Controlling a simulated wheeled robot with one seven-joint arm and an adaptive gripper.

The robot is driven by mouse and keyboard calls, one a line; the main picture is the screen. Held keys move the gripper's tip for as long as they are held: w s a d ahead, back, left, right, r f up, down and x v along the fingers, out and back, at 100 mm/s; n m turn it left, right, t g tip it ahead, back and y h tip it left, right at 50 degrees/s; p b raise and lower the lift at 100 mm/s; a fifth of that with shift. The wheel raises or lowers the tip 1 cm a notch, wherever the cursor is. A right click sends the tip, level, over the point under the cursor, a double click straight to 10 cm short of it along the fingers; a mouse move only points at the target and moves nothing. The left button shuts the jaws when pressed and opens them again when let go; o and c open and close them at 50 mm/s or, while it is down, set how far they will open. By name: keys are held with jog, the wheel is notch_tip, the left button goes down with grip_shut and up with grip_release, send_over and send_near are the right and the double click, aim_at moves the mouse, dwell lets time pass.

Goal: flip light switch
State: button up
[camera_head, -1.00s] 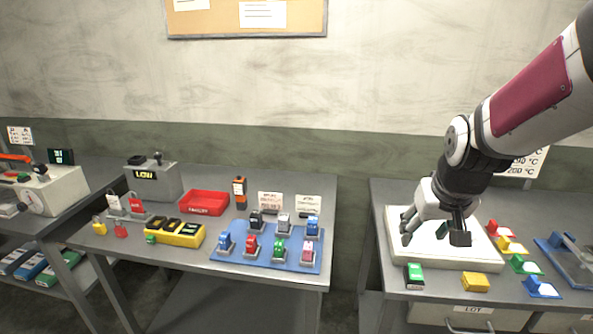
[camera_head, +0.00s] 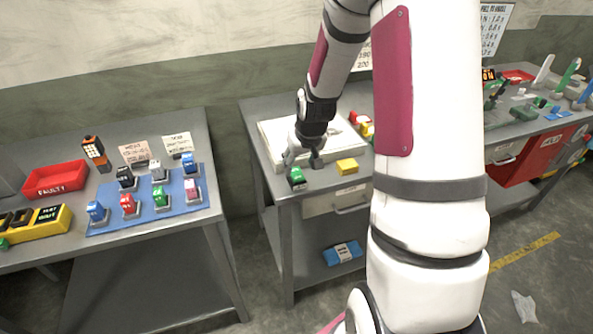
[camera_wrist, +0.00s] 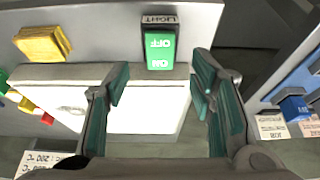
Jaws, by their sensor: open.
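The light switch (camera_head: 297,177) is a small green rocker in a dark housing at the front left edge of the right-hand table. In the wrist view the switch (camera_wrist: 159,50) is marked LIGHT, with OFF and ON on its green face. My gripper (camera_head: 302,160) is just behind and above it, over the front of a white panel (camera_head: 273,130). In the wrist view my gripper (camera_wrist: 161,76) has its two fingers wide apart with nothing between them. The switch shows just beyond the gap, apart from both fingertips.
A yellow block (camera_head: 347,166) lies right of the switch. Red, yellow and other coloured pieces lie farther right, partly hidden by my arm. A left table holds a blue mat (camera_head: 120,226) with several small switches and a red FAULTY tray (camera_head: 55,179). A gap separates the tables.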

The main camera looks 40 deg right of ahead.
aim_at(297, 174)
jog(key=shift+x, duration=2.65)
jog(key=shift+c, duration=0.2)
